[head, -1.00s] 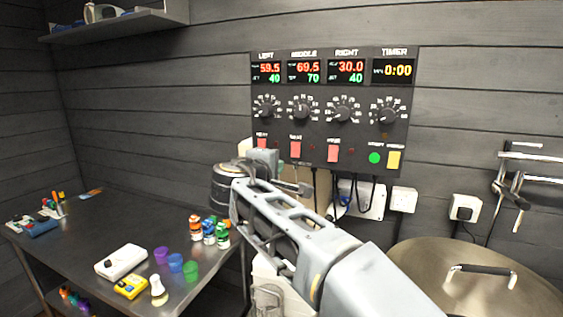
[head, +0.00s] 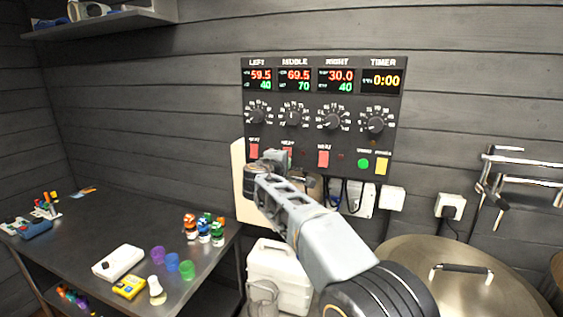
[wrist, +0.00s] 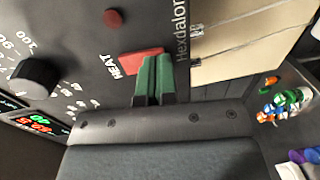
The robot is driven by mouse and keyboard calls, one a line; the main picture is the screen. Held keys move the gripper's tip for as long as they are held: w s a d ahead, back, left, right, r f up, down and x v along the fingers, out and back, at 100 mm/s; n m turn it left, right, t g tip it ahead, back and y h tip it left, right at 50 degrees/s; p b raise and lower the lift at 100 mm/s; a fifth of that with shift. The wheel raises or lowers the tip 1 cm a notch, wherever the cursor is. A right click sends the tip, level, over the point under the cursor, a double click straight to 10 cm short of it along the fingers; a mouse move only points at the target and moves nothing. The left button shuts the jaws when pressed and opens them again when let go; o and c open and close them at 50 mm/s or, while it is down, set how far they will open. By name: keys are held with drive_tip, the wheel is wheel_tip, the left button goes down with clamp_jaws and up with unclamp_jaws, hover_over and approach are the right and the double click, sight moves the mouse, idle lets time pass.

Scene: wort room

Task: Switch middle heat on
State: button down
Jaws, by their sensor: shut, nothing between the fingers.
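The dark control panel (head: 322,185) hangs on the wall with LEFT, MIDDLE, RIGHT and TIMER columns. The middle display (head: 298,80) reads 69.5 in red over 70 in green. The red middle heat switch (head: 288,151) is partly hidden behind my gripper (head: 277,155). In the wrist view, my gripper (wrist: 155,75) is shut and empty, its green fingertips overlapping one end of a red HEAT switch (wrist: 133,60). I cannot tell whether they touch it. A round dark-red lamp (wrist: 113,18) beside that switch looks unlit. A black knob (wrist: 35,78) is at left.
The left heat switch (head: 254,151) and right heat switch (head: 323,158) flank the middle one. A green button (head: 363,163) and a yellow switch (head: 381,166) are under the timer. A steel table (head: 70,240) with bottles is at left; a lidded kettle (head: 415,258) is at right.

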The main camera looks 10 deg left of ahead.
idle(0.3)
drive_tip(key=s+a+f+b, duration=0.2)
drive_tip(key=s+b, duration=0.7)
drive_tip(key=s, duration=0.4)
drive_tip(key=shift+s+a, duration=0.15)
drive_tip(key=shift+a, duration=0.25)
